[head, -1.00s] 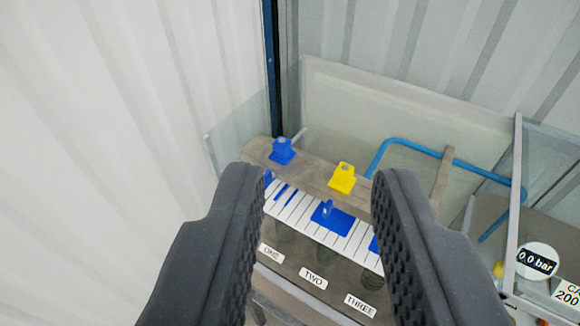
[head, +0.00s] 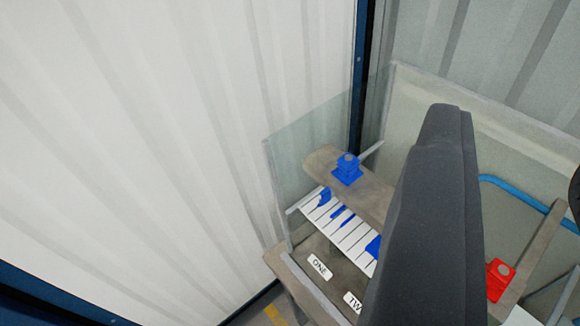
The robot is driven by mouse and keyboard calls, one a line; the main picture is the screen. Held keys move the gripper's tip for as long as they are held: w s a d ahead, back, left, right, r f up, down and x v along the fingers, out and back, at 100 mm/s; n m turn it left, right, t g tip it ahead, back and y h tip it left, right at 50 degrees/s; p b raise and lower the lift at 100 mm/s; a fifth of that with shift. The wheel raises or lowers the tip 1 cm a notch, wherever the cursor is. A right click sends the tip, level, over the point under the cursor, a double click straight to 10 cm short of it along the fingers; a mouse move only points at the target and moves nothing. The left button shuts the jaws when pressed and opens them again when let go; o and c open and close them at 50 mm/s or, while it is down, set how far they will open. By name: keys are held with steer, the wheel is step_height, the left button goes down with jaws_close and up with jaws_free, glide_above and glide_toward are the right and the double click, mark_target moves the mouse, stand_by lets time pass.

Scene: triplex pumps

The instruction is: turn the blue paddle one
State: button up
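The label ONE (head: 319,267) lies at the near left of the pump unit. Above it, a small blue paddle (head: 324,198) stands at the left end of a white striped strip (head: 352,232). More blue parts (head: 374,246) show further right on the strip, partly hidden by my finger. A blue stepped knob (head: 347,169) sits on the grey-brown beam behind the strip. My gripper (head: 512,150) is open and empty. Its left finger stands large to the right of the blue paddle, apart from it in the picture; its right finger barely shows at the right edge.
A clear panel (head: 310,150) stands left of and behind the beam, near a dark blue post (head: 358,90). A red knob (head: 500,279) and a blue pipe (head: 515,190) are at the right. A second label (head: 354,302) is partly covered. White corrugated wall fills the left.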

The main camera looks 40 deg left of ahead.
mark_target(320, 199)
steer(key=w+a+f+m+t+y+b, duration=0.1)
steer(key=w+a+f+t, duration=0.1)
steer(key=w+a+f, duration=0.55)
steer(key=w+a+f+m+t+y+b, duration=0.1)
steer(key=w+a+f+m, duration=0.2)
steer(key=a, duration=0.8)
steer(key=s+a+f+m+g+h+b, duration=0.15)
steer(key=f+h, duration=0.35)
steer(key=f, duration=0.7)
steer(key=s+a+f+n+g+h, duration=0.1)
steer(key=s+f+h, duration=0.3)
steer(key=f, duration=0.8)
steer(key=shift+m+t+h, duration=0.25)
steer(key=shift+h, duration=0.35)
steer(key=b+x, duration=0.1)
steer(key=x, duration=1.2)
steer(key=shift+w+d, duration=0.1)
steer(key=shift+w+d+r, duration=0.15)
steer(key=shift+w+d, duration=0.05)
steer(key=shift+w, duration=0.4)
steer(key=shift+c, duration=0.3)
